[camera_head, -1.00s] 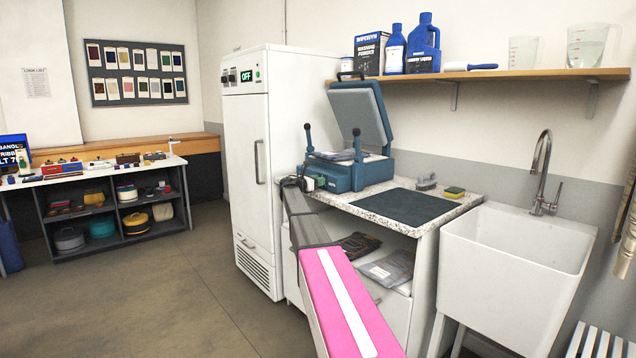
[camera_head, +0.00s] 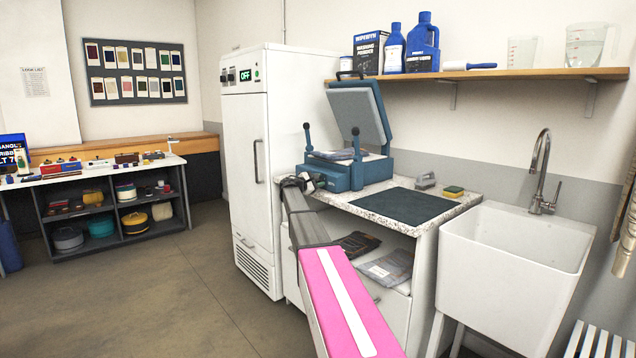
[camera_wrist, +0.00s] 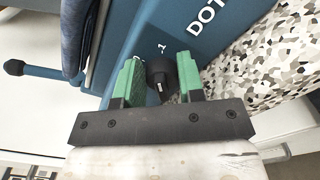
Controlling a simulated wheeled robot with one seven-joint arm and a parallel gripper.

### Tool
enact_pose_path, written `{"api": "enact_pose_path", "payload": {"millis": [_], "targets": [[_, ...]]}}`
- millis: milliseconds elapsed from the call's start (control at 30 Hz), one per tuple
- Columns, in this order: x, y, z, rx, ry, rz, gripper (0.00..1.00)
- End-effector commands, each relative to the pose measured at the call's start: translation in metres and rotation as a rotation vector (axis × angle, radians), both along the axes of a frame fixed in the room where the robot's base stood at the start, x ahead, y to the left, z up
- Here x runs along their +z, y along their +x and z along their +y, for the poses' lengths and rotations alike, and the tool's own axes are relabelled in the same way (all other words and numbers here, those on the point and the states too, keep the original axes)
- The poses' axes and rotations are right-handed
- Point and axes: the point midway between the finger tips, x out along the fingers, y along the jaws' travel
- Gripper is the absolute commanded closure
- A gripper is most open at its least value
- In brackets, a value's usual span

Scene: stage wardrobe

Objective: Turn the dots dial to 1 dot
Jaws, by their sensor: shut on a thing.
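The dots dial (camera_wrist: 160,74) is a small black knob with a short white mark, on the front of the blue heat press (camera_head: 345,178). White "DOT" lettering, cut off by the picture edge, and a "1" beside a tick are printed on the blue face near the dial in the wrist view. My gripper (camera_wrist: 159,66) has its green fingers on either side of the knob and is shut on it. In the head view my gripper (camera_head: 319,181) is at the press's left front corner, where the dial is too small to make out.
The press stands open on a speckled worktop (camera_head: 462,205) with a dark mat (camera_head: 405,206). A white cabinet (camera_head: 245,190) showing "OFF" is close on the left. A sponge (camera_head: 453,191) and a sink (camera_head: 500,260) are on the right. The floor at left is clear.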

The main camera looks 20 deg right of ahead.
Motion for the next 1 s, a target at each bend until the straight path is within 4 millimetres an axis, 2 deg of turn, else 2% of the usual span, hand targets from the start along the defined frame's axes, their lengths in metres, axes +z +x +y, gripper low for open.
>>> {"api": "enact_pose_path", "payload": {"millis": [400, 933, 967, 1000], "targets": [[-0.0019, -0.002, 0.0003, -0.001, 0.059, -0.161, 0.88], [-0.0023, -0.0023, 0.0003, -0.001, 0.067, -0.179, 0.88], [-0.0023, -0.0023, 0.0003, -0.001, 0.067, -0.179, 0.55], [-0.0023, -0.0023, 0.0003, -0.001, 0.067, -0.179, 0.42]]}}
